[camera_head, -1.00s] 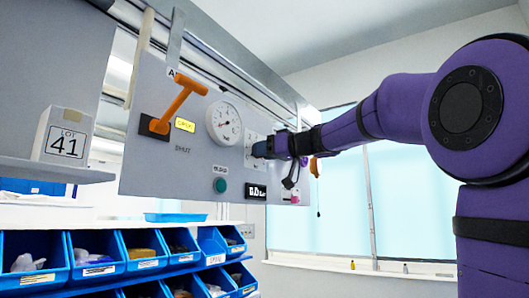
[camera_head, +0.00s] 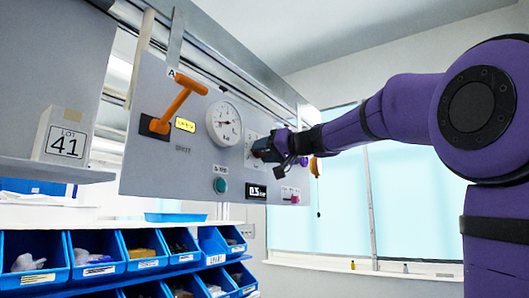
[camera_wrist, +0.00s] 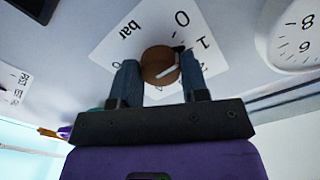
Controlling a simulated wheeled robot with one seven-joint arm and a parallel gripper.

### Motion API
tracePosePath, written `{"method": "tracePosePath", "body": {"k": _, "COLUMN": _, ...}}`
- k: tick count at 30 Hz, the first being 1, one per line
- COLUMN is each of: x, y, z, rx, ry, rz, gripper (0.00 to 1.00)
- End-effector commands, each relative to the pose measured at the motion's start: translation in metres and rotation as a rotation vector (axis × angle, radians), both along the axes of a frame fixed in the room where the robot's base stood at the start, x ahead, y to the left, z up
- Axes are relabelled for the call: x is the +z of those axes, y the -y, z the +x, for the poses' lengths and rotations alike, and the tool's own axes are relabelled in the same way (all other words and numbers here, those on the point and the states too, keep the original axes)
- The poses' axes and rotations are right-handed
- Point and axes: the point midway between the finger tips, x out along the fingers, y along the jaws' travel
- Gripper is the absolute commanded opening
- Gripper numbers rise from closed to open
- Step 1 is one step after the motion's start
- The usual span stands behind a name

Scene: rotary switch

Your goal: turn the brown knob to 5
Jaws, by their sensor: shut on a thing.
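The brown knob (camera_wrist: 156,66) is round and sits on a white dial plate (camera_wrist: 118,45) marked "bar", 0 and 1 in the wrist view. The other numbers are hidden or cut off by my fingers. My gripper (camera_wrist: 160,70) is shut on the knob, one dark finger on each side. In the head view my gripper (camera_head: 270,148) is at the panel's right part and mostly hides the knob; the dial plate (camera_head: 252,138) shows beside it.
The grey panel (camera_head: 150,90) also carries an orange lever (camera_head: 182,100), a round gauge (camera_head: 224,123), a green button (camera_head: 220,185) and a small black display (camera_head: 256,190). Blue bins (camera_head: 90,258) stand below.

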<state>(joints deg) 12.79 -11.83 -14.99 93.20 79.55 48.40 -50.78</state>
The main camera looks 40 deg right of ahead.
Motion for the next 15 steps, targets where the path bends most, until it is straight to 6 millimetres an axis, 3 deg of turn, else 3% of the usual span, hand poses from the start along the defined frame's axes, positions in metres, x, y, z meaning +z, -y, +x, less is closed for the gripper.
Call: {"method": "tracePosePath", "body": {"k": 15, "x": 0.0006, "y": -0.0005, "z": -0.0004, "rx": 0.0, "ry": -0.168, "rz": 0.462, "gripper": 0.18}}
